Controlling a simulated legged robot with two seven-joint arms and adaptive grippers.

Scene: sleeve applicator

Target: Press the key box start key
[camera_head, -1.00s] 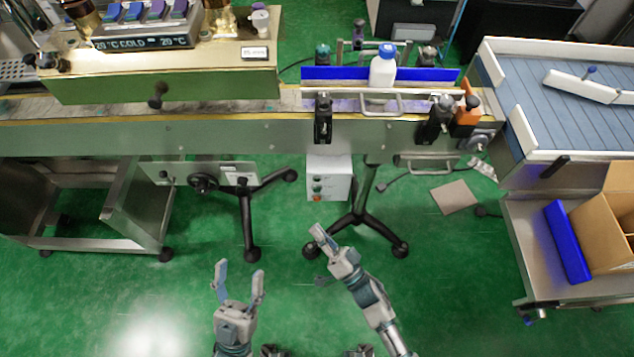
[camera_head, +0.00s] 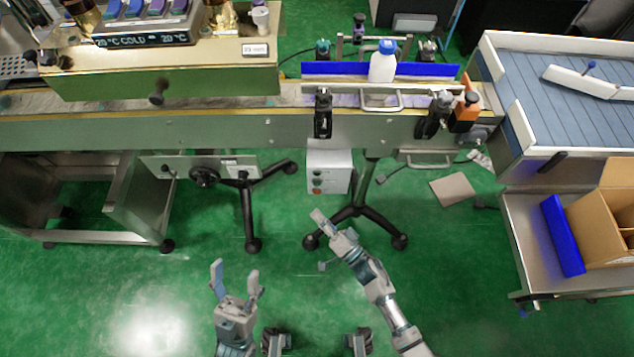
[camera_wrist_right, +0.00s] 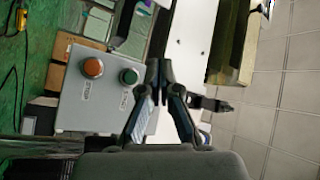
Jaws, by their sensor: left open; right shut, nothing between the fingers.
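The key box (camera_head: 330,173) is a small light-grey box under the conveyor, with a column of small buttons on its front left. The right wrist view shows it (camera_wrist_right: 85,100) close up, with an orange-red button (camera_wrist_right: 93,67) and a green button (camera_wrist_right: 129,76). Labels beside the buttons are too small to read. My right gripper (camera_head: 317,214) is shut and empty, below the box in the head view. In the right wrist view its fingertips (camera_wrist_right: 158,72) show just right of the green button; contact with it is not visible. My left gripper (camera_head: 235,276) is open and empty, lower left.
The conveyor (camera_head: 230,133) runs above the box, carrying a white bottle with a blue cap (camera_head: 382,65). A black tripod stand (camera_head: 358,215) stands beside and below the box. A cardboard carton (camera_head: 600,225) sits on a cart at right. Green floor around my grippers is mostly clear.

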